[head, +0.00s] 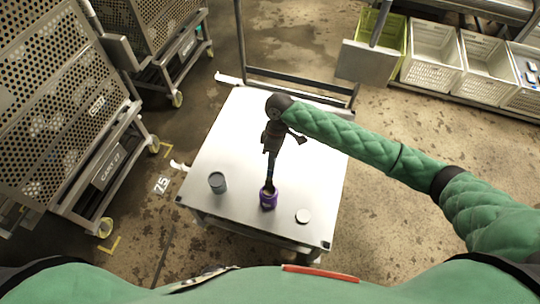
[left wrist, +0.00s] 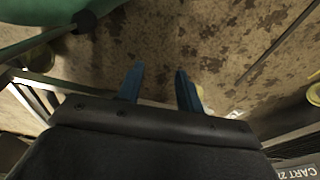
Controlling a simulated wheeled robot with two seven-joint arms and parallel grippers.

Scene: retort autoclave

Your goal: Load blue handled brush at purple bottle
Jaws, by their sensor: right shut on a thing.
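A purple bottle (head: 268,201) stands upright on the white table (head: 220,135), near its front edge. My right gripper (head: 271,162) is above and behind it, pointing toward it. It is shut on the blue handled brush (head: 270,183), a thin dark shape reaching down to the bottle's mouth. Whether the brush tip is inside the mouth or just over it I cannot tell. Most of the brush's handle is hidden by the gripper. My left gripper (left wrist: 160,88) shows only in the left wrist view, its two blue fingers apart and nothing between them, over the stained floor.
Perforated carts (head: 60,110) stand at left. Crates (head: 432,55) line the back right.

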